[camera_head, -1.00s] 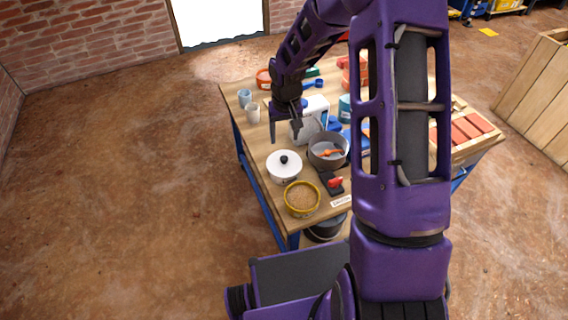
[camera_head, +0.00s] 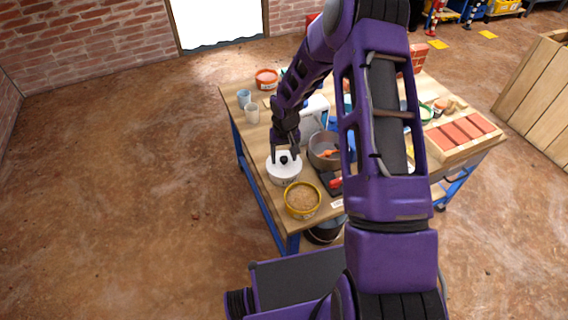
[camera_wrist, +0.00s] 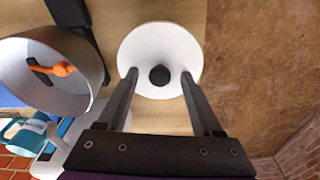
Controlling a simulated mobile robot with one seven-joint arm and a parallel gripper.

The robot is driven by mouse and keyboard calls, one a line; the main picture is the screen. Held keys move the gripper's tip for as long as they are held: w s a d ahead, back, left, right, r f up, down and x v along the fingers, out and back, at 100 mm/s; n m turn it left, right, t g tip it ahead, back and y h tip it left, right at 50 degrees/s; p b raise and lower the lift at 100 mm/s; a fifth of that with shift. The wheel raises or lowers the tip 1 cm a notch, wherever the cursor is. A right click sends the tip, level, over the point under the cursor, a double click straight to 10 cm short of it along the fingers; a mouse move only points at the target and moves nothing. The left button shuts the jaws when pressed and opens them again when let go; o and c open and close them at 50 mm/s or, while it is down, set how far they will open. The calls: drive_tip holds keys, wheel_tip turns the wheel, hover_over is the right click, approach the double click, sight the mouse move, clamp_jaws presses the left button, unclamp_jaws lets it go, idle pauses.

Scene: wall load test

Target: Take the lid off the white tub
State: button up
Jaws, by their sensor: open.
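The white tub (camera_head: 284,180) stands upright on the wooden table near its left edge. Its round white lid (camera_head: 273,167) is on it, with a black knob (camera_head: 283,160) in the middle. In the wrist view the lid (camera_wrist: 160,38) shows from above, and the black knob (camera_wrist: 160,75) lies between my two fingers, apart from both. My gripper (camera_head: 285,159) is open, pointing down over the lid, one finger on each side of the knob. It also shows in the wrist view (camera_wrist: 160,77). Whether the fingertips touch the lid cannot be told.
A yellow-rimmed tub of tan grains (camera_head: 302,200) stands in front of the white tub, and a grey pan (camera_head: 325,150) with an orange item stands to its right. Two cups (camera_head: 252,114) stand behind. Open floor lies left of the table.

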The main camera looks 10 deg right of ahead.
clamp_jaws()
drive_tip(key=shift+r, duration=0.15)
